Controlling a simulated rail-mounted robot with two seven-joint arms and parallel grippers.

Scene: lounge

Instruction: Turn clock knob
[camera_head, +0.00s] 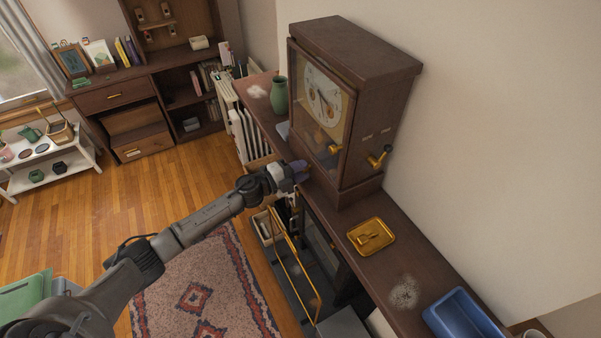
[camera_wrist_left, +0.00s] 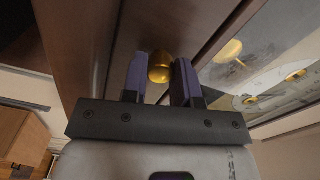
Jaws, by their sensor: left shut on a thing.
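A dark wooden clock (camera_head: 362,130) with a pale dial behind a glass front stands on a narrow shelf. My left gripper (camera_head: 300,172) is low at the clock's front, at its left side in the head view. In the left wrist view my left gripper (camera_wrist_left: 161,80) has its purple fingers on either side of a round gold knob (camera_wrist_left: 160,62) on brown wood, shut on it. The knob is hidden by the gripper in the head view. A gold crank (camera_head: 380,157) sits on the clock's right side. My right gripper is not in view.
On the shelf (camera_head: 375,275) are a green vase (camera_head: 279,97) behind the clock, a gold tray (camera_head: 371,236) and a blue bin (camera_head: 464,315). Gold rails (camera_head: 293,268) stand below. The wooden floor (camera_head: 165,195) to the left is open, with a patterned rug (camera_head: 205,285).

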